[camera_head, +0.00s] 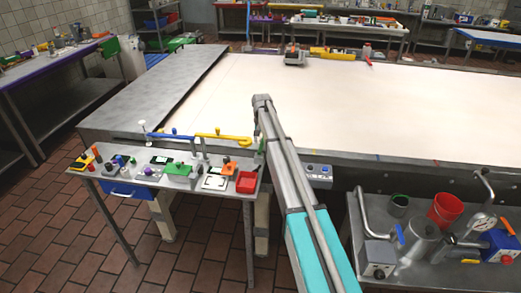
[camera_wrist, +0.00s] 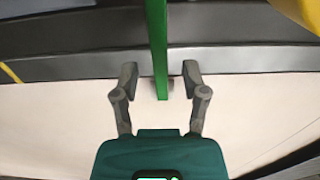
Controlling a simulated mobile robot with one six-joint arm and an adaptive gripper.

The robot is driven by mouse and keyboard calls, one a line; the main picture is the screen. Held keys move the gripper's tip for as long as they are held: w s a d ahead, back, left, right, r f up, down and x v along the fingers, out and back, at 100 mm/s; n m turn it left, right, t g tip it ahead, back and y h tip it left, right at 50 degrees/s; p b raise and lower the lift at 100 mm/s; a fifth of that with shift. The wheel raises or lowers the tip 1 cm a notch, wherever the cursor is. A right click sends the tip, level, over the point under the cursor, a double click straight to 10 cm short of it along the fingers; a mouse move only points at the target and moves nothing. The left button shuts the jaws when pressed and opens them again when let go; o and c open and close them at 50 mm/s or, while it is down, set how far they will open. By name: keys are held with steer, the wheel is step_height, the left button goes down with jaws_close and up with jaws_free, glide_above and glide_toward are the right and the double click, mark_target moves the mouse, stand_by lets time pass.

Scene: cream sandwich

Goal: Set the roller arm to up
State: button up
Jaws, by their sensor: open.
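In the wrist view my gripper (camera_wrist: 160,74) is open, one finger on each side of a narrow green bar (camera_wrist: 158,40). The bar runs down from the top edge and ends between the fingertips, with a small dark piece at its lower end. Gaps show on both sides, so the fingers look apart from it. I cannot tell for sure whether this bar is the roller arm. In the head view my arm reaches over the front edge of the large pale table (camera_head: 330,95); my gripper is not clearly visible there.
A small bench (camera_head: 110,178) at left holds a red tray (camera_head: 247,182) and several small items, with a blue-and-yellow bar (camera_head: 222,137) above. A metal bench at right holds a red bucket (camera_head: 444,210) and a gauge (camera_head: 482,222). The pale tabletop is mostly clear.

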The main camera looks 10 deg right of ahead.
mark_target(261, 144)
steer(key=shift+f+b, duration=1.35)
steer(key=shift+f, duration=0.3)
jaws_close()
